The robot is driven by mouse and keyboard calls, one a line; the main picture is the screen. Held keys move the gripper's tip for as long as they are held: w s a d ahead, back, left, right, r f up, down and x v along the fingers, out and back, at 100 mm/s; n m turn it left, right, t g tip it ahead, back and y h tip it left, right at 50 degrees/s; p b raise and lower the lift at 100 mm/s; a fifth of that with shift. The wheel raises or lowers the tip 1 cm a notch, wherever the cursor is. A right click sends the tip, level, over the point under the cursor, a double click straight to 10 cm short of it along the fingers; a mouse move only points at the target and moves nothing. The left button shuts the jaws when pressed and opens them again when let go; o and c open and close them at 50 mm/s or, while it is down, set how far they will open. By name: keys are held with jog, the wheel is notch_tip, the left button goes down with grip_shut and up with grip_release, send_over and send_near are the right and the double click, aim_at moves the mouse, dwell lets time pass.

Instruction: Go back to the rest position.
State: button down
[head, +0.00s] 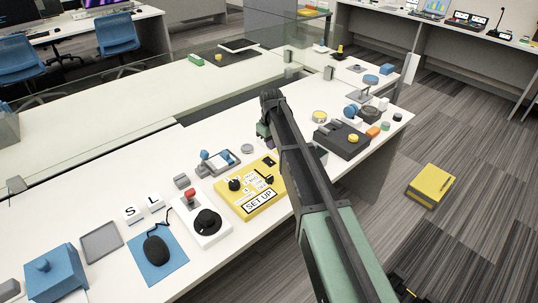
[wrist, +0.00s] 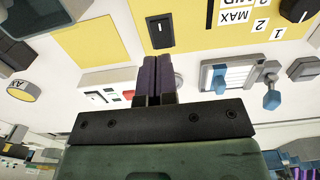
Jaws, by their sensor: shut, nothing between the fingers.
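My gripper (wrist: 158,78) shows in the wrist view with its two dark purple fingers together and nothing between them. In the head view my arm reaches in from the lower right over the white table (head: 100,185), and my gripper is mostly hidden by the arm there. In the wrist view the fingers appear over the far edge of the yellow SET UP panel (wrist: 108,32), close to a black switch on it. The same panel (head: 236,204) sits below and left of my arm in the head view. I cannot tell the height of the fingers above it.
A white box with a black knob (head: 207,222), a blue mat with a mouse (head: 160,275), a grey tray (head: 101,242) and a blue box (head: 54,272) stand left. A dark box (head: 341,139) stands right of my arm. A yellow case (head: 431,186) lies on the floor. A clear screen runs behind.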

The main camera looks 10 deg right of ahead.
dwell(0.4)
jog(key=s+r+m+p, duration=0.2)
jog(key=s+m, duration=0.1)
jog(key=s, duration=1.2)
jog(key=s+d+r+m+p, duration=0.1)
jog(key=s+r+m+p, duration=0.2)
jog(key=s, duration=1.2)
jog(key=shift+s+r, duration=0.15)
jog(key=shift+r, duration=0.15)
